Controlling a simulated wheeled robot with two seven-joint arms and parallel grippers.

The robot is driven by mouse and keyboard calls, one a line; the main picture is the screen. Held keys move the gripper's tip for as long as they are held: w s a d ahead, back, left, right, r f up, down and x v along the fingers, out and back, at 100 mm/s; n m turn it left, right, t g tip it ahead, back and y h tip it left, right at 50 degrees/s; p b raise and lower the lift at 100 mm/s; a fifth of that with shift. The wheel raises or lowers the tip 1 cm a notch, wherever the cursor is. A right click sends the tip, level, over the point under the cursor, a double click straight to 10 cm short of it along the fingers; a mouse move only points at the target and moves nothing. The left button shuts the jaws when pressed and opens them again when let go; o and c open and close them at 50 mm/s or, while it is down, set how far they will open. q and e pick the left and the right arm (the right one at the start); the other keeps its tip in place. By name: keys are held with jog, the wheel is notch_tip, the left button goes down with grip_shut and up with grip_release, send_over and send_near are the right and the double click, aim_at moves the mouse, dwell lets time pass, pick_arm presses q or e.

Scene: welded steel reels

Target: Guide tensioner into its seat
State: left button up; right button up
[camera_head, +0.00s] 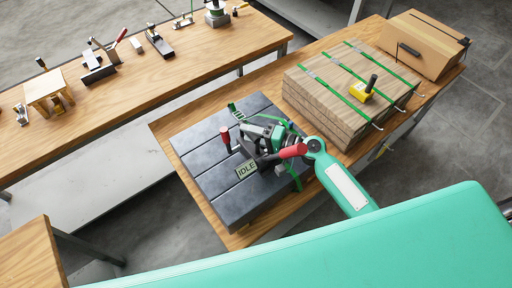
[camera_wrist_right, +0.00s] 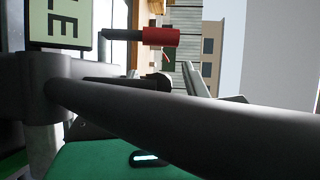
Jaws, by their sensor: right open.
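The tensioner (camera_head: 264,130) is a green and black tool with red-gripped levers and a display reading IDLE (camera_head: 246,169). It is over the dark slotted steel block (camera_head: 205,160); whether it rests fully on it I cannot tell. In the right wrist view, part of the display (camera_wrist_right: 62,25) and a red-gripped lever (camera_wrist_right: 160,37) are close to the camera. My right gripper (camera_head: 264,161) is open beside the tensioner, partly hidden among its dark parts. A seat is not clearly distinguishable. My left gripper is not in view.
A green strap (camera_head: 296,180) runs at the block's right side. A strapped wooden stack (camera_head: 335,85) with a yellow tool (camera_head: 363,90) and a cardboard box (camera_head: 425,45) stand on the same bench. Another bench (camera_head: 150,75) with small tools lies behind left.

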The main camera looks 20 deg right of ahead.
grip_shut()
dwell(1.3)
jog(key=shift+w+r, duration=0.1)
jog(key=shift+r, duration=0.05)
